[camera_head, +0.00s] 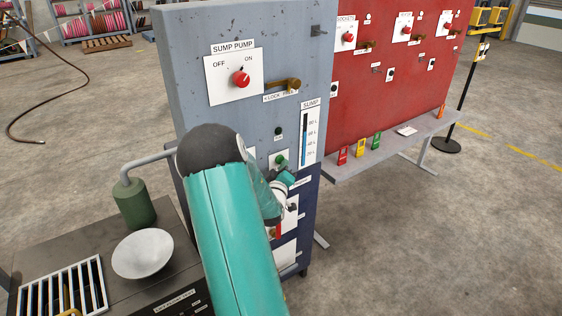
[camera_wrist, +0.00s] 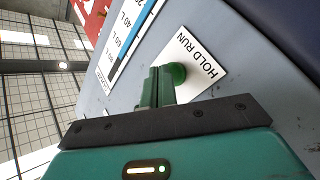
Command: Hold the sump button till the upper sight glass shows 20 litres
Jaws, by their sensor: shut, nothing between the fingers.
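The green button (camera_head: 281,160) sits on a white plate on the grey panel; in the wrist view the button (camera_wrist: 176,73) is beside the words HOLD RUN. My gripper (camera_head: 285,176) is at the panel just below it. In the wrist view my gripper's fingers (camera_wrist: 157,80) are shut and empty, their tips right by the button's edge; I cannot tell whether they touch it. The SUMP sight glass (camera_head: 304,138) is above right, marked from 20 L to 80 L. Its lower part is blue and its top dark; the exact level is unclear.
The SUMP PUMP switch (camera_head: 241,79) is red, with a brass lock handle (camera_head: 284,84) beside it. A red panel (camera_head: 380,95) and a shelf (camera_head: 385,150) with coloured tags stand right. A bench (camera_head: 155,286) with a white bowl (camera_head: 143,253) is at lower left.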

